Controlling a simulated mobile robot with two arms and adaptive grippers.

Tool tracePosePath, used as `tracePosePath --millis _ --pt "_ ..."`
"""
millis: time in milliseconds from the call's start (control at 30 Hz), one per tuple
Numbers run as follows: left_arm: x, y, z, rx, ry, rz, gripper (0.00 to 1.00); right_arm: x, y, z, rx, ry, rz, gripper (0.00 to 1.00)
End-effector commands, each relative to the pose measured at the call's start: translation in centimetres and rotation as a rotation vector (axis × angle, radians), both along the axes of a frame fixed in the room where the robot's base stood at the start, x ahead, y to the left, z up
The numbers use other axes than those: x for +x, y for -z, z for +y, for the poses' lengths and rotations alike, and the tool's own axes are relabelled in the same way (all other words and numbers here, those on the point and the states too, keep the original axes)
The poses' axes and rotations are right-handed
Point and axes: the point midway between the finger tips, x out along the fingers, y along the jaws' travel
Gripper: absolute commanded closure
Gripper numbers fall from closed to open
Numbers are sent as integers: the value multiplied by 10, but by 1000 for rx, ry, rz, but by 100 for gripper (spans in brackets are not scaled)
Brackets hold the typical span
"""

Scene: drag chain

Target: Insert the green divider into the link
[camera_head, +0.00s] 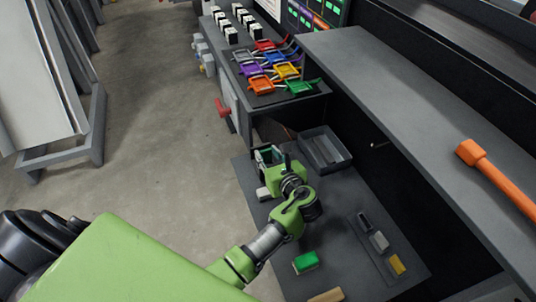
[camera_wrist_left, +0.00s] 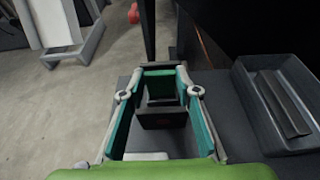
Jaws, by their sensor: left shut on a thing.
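My left gripper (camera_head: 266,155) is low over the dark work surface, beside the grey tray. In the left wrist view my left gripper (camera_wrist_left: 160,88) has its two teal-lined fingers on either side of a dark frame-like piece (camera_wrist_left: 163,119) and is shut on it. A teal strip (camera_wrist_left: 158,73) spans the far side of this frame. I cannot tell how much is link and how much is divider. A bright green block (camera_head: 305,262) lies on the surface nearer to me, apart from the gripper. My right gripper is not in view.
The grey tray (camera_head: 344,163) is right of the gripper; the wrist view shows it with dark pieces inside. A strip with grey, white and yellow blocks (camera_head: 397,265) lies to the right. A long shelf (camera_head: 385,105) with an orange bar (camera_head: 495,180) overhangs the right. Coloured trays stand behind.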

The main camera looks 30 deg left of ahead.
Motion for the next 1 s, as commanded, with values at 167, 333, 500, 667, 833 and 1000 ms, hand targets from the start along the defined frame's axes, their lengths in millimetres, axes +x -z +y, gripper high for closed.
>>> tracePosePath --millis 167,333,500,667,833,1000 --pt "0 4 0 0 0 0 81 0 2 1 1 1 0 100" --pt "0 8 0 0 0 0 81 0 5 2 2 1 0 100" --pt "0 12 0 0 0 0 81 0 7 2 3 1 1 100" --pt "0 16 0 1 0 1 81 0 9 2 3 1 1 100" --pt "0 21 0 1 0 1 81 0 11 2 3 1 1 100" --pt "0 22 0 -1 -1 2 51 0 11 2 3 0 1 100"
